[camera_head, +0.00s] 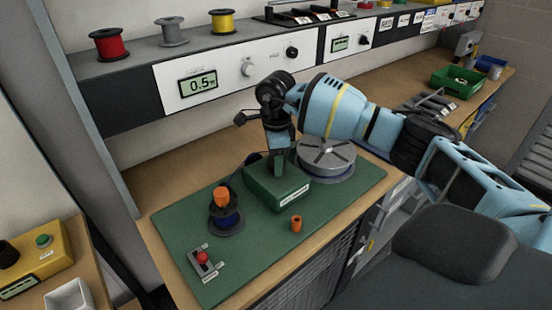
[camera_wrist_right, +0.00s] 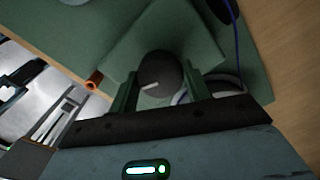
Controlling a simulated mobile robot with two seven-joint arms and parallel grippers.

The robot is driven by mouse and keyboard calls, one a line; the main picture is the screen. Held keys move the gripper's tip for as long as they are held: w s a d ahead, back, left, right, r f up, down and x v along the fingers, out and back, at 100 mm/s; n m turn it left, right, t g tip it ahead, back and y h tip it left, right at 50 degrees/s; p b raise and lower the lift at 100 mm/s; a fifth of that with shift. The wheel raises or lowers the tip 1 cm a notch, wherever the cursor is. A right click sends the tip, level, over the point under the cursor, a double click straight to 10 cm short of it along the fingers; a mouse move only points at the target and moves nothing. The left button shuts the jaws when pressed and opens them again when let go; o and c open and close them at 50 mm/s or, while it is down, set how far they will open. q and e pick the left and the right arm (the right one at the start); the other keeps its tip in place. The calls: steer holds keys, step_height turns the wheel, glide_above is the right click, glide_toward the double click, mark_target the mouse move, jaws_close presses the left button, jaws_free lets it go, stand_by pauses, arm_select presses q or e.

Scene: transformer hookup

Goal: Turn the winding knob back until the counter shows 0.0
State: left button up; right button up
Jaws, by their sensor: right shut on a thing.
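The counter (camera_head: 199,85) on the white wall panel reads 0.5. A green box (camera_head: 268,194) stands on the green mat, and my right gripper (camera_head: 277,163) points down onto its top. In the right wrist view, the dark round winding knob (camera_wrist_right: 160,73) with a white pointer mark sits on the green box (camera_wrist_right: 185,30). The fingers of my right gripper (camera_wrist_right: 162,92) are on either side of the knob and shut on it. In the head view the gripper hides the knob. My left gripper is not in view.
A metal disc (camera_head: 326,158) stands just right of the green box. On the green mat (camera_head: 345,205) are a dark spool with an orange top (camera_head: 222,197), a small orange tube (camera_head: 296,223) and a red-button switch (camera_head: 202,258). The mat's front right is clear.

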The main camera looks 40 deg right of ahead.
steer(key=o, duration=1)
steer(key=shift+r, duration=3.95)
